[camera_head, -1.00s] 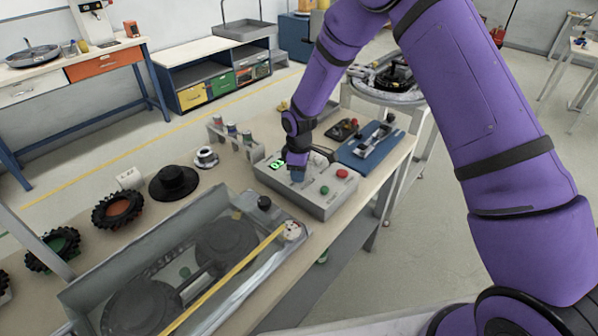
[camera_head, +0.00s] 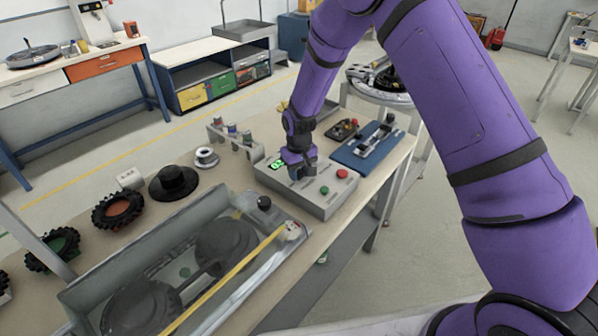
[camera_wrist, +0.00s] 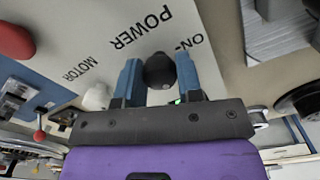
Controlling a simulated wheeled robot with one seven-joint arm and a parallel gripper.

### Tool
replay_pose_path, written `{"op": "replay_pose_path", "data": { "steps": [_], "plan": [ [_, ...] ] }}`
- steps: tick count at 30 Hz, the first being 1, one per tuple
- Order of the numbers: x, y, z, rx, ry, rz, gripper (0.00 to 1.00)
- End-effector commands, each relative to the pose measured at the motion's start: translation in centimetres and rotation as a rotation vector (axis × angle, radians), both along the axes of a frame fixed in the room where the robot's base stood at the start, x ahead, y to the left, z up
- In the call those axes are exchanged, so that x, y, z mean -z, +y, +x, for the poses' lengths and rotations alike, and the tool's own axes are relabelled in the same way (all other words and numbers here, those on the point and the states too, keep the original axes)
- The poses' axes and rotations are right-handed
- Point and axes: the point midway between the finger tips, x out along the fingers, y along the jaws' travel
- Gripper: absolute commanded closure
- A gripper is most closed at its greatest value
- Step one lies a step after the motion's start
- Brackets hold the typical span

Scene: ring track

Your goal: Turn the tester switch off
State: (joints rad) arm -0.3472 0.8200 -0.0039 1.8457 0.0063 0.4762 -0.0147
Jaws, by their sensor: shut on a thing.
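The tester is a grey box (camera_head: 318,203) on the workbench, with a lit green display (camera_head: 276,164), a green button (camera_head: 324,190) and a red button (camera_head: 342,173) on top. In the wrist view its pale panel (camera_wrist: 95,30) carries the words POWER, MOTOR and a partly hidden "ON-". The switch is a black knob (camera_wrist: 160,70) beside the word POWER. My gripper (camera_wrist: 158,78) has a blue finger on each side of the knob and is shut on it. In the head view my gripper (camera_head: 300,172) is down over the tester and hides the knob.
A blue tray (camera_head: 365,150) with a metal part lies right of the tester.

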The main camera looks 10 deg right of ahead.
Motion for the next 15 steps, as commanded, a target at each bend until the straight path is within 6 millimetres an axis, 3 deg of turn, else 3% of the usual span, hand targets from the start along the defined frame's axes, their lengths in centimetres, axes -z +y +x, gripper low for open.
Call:
{"op": "replay_pose_path", "data": {
  "steps": [15],
  "plan": [
    [-0.05,0.00,0.05,0.120,-0.002,0.001,0.90]
  ]
}}
